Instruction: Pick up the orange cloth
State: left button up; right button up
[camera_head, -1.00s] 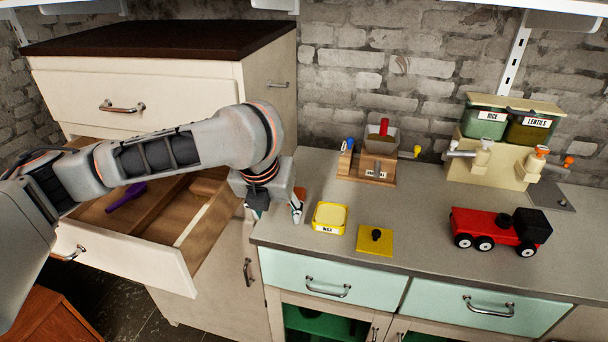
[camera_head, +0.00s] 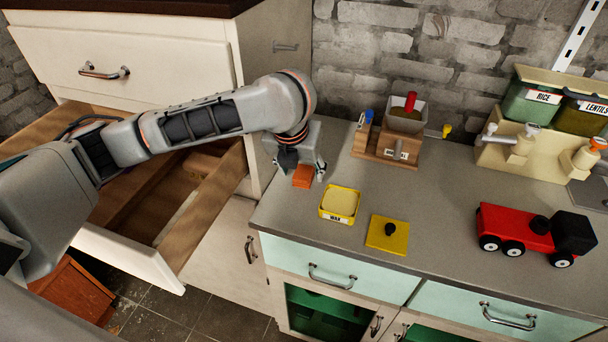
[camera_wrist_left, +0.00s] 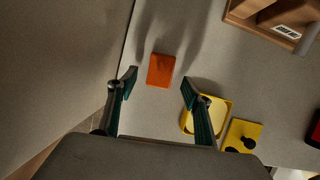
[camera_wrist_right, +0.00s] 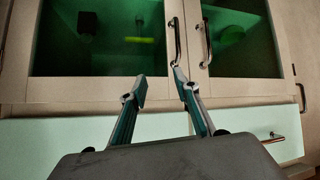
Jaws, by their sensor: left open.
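The orange cloth (camera_head: 303,176) is a small folded rectangle lying flat on the grey counter near its left end. In the left wrist view the cloth (camera_wrist_left: 161,71) lies just beyond and between my fingertips. My left gripper (camera_head: 300,168) is above the cloth in the head view and hides part of it. In the left wrist view the left gripper (camera_wrist_left: 159,82) is open and empty, with a finger on each side of the cloth's line. My right gripper (camera_wrist_right: 160,88) shows only in its wrist view, open and empty, facing the cabinet front.
A yellow wax tin (camera_head: 340,204) and its yellow lid (camera_head: 387,235) lie right of the cloth. A wooden coffee grinder (camera_head: 388,143) stands behind, a red toy truck (camera_head: 530,232) at right. An open drawer (camera_head: 140,255) is at left. Green-glass cabinet doors (camera_wrist_right: 238,38) face my right gripper.

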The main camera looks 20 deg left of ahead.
pick_arm(q)
jog(key=shift+x, duration=1.15)
jog(key=c, duration=1.1)
jog(key=shift+r, duration=0.1)
